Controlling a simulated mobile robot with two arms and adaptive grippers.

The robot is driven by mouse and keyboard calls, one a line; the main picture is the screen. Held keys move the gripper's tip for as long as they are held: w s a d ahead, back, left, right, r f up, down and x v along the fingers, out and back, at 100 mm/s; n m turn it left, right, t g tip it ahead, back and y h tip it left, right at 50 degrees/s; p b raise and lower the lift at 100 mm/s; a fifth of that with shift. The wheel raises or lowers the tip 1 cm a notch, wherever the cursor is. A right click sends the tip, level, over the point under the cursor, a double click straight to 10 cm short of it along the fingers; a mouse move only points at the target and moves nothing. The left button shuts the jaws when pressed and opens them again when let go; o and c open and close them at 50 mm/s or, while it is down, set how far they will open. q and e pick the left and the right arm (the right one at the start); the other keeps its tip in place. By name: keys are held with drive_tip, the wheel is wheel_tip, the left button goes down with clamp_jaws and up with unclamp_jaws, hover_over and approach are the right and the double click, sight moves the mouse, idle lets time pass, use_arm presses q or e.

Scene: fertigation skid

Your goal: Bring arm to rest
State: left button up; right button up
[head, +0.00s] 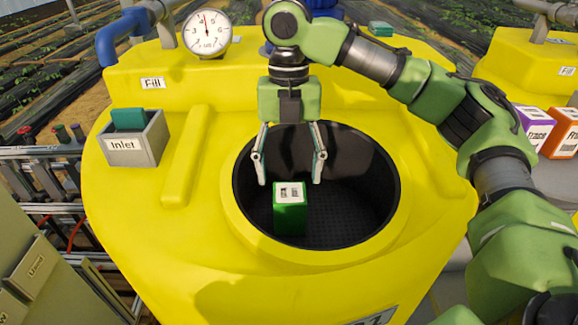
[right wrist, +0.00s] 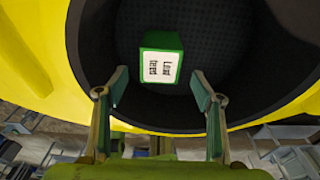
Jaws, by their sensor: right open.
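My right gripper (head: 290,168) is open and empty above the round dark opening of the yellow tank (head: 150,220), its fingers pointing down. A green box with a white printed label (head: 289,210) is in the opening, below the fingers and apart from them. In the right wrist view the green box (right wrist: 160,60) shows beyond the two spread fingertips of the right gripper (right wrist: 160,88), inside the dark opening (right wrist: 215,40). My right arm reaches in from the right side of the head view. My left gripper is not in view.
A grey Inlet bin (head: 135,150) with a teal item is on the tank's left. A dial gauge (head: 207,33) and blue pipe (head: 112,38) stand at the back. Purple and orange boxes (head: 560,132) are at the right, near a second yellow tank (head: 530,65).

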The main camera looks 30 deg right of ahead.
drive_tip(key=shift+w+r, duration=0.1)
drive_tip(key=shift+r, duration=0.85)
